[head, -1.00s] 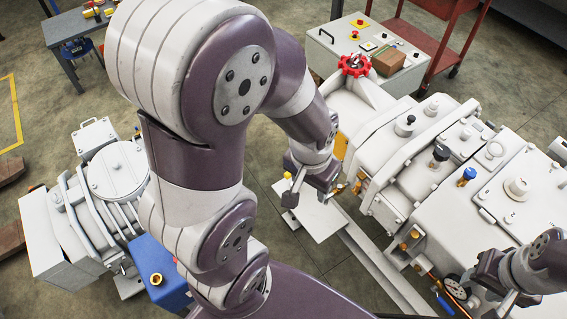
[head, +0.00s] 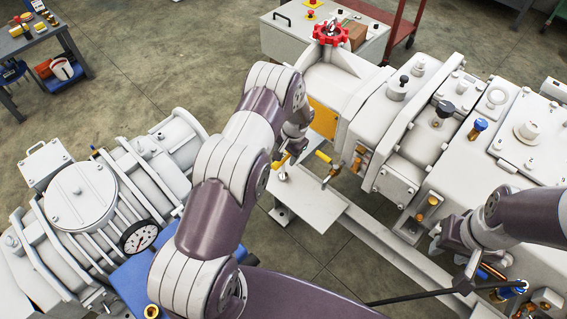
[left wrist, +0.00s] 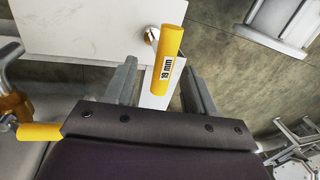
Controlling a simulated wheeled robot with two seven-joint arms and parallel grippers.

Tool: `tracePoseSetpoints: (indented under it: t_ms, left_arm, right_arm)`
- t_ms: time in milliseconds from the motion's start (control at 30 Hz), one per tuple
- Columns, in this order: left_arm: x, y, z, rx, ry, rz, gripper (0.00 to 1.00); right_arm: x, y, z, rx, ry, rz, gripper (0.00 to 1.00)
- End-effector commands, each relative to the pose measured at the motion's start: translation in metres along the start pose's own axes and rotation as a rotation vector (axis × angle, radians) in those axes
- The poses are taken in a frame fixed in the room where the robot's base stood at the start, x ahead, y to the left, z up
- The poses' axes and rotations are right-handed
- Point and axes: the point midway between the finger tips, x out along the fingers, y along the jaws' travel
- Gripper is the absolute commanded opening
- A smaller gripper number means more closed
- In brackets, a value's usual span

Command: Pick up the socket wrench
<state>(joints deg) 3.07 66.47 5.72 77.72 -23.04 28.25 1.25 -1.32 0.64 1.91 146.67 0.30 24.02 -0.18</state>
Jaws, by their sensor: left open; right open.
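The socket wrench has a yellow handle marked "19 mm" (left wrist: 168,62) and a metal shaft end, seen in the left wrist view. In the head view it (head: 281,162) stands over a white plate at the machine's foot. My left gripper (left wrist: 163,72) is open, its two grey fingers on either side of the handle with visible gaps. In the head view my left gripper (head: 293,148) is just above the handle, partly hidden by its own arm. My right gripper (head: 452,238) is open at the right, beside the large white machine.
A second yellow handle (head: 322,157) on a bent metal pipe is close to the right of the wrench. The large white machine (head: 440,120) fills the right. A grey pump (head: 85,195) with a gauge (head: 139,236) is at left. A red handwheel (head: 329,32) is behind.

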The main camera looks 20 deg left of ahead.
Motion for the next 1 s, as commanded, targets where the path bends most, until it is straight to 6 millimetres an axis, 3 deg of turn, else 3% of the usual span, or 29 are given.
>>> tracePoseSetpoints:
  t_ms: [200, 500, 667, 1000]
  left_arm:
    - [0.041, -0.004, 0.000, -0.002, -0.003, 0.001, 0.55]
    - [0.049, -0.005, -0.001, -0.002, -0.001, 0.001, 0.55]
    - [0.049, -0.005, -0.001, -0.001, -0.001, 0.001, 0.03]
    - [0.042, -0.006, -0.002, -0.002, 0.001, 0.000, 0.00]
  right_arm:
    - [0.002, 0.000, 0.000, 0.000, 0.000, 0.000, 0.43]
    - [0.002, 0.000, 0.000, 0.000, 0.000, 0.000, 0.43]
    - [0.002, 0.000, 0.000, 0.000, 0.000, 0.000, 0.43]
    - [0.001, 0.000, 0.000, 0.000, 0.000, 0.000, 0.43]
